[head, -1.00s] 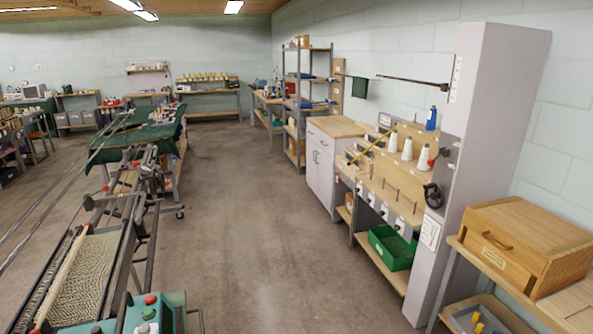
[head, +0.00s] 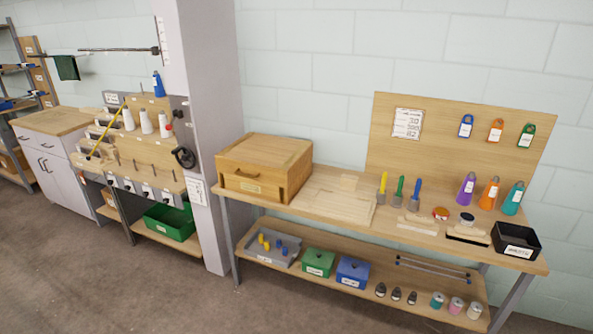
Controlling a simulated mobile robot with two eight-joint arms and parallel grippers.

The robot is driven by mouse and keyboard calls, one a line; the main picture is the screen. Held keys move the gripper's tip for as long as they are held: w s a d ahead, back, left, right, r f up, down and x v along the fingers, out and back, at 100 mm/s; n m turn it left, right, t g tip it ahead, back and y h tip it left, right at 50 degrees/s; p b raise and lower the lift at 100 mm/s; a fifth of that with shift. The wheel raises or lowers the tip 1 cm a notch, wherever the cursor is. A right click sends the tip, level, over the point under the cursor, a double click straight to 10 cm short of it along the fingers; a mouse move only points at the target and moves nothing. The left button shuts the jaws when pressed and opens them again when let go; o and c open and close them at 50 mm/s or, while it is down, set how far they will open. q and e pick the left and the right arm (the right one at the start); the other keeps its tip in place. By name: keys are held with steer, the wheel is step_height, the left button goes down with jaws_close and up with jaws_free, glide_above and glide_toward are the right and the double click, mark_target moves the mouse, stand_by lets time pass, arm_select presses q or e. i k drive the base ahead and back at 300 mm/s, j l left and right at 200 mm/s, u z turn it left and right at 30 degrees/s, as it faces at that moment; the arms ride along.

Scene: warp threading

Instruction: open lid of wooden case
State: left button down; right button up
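The wooden case (head: 264,168) sits on the left end of a wooden workbench in the head view. Its lid (head: 268,150) is down and looks shut. A brown handle (head: 246,173) and a small label are on its front face. Neither of my grippers shows in the head view.
A grey column (head: 203,120) rises just left of the case. The floor in front is clear.

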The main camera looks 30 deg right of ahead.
mark_target(277, 161)
steer(key=z, duration=0.6)
steer(key=i+l, duration=0.15)
steer(key=i, duration=1.25)
steer(key=i+j, duration=0.8)
steer(key=k+j+u, duration=0.05)
